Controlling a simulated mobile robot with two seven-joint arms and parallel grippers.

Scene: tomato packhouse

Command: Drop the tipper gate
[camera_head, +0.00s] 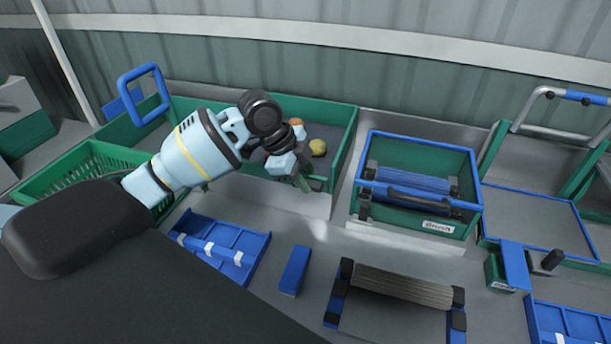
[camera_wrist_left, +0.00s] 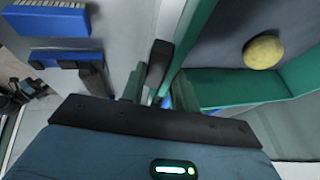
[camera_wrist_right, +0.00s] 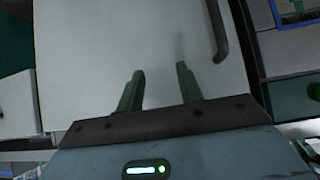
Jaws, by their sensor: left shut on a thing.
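The green tipper bin (camera_head: 345,142) stands at the back centre, with round yellow and orange-red produce on its grey floor. My left gripper (camera_head: 303,180) is at the bin's front edge, by its low green gate (camera_head: 317,184). In the left wrist view, the left fingers (camera_wrist_left: 157,88) are around a dark upright handle (camera_wrist_left: 158,62), shut on it. The gate's lower part and the handle are mostly hidden by the gripper in the head view. My right gripper (camera_wrist_right: 160,88) shows only in the right wrist view, its fingers apart with nothing between them.
A yellow round fruit (camera_wrist_left: 263,51) lies in the bin. A blue-rimmed green box with a roller (camera_head: 420,222) stands right of it. A blue tray (camera_head: 215,248), a blue block (camera_head: 295,270) and a roller stand (camera_head: 400,287) are in front. A green crate (camera_head: 90,160) is at left.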

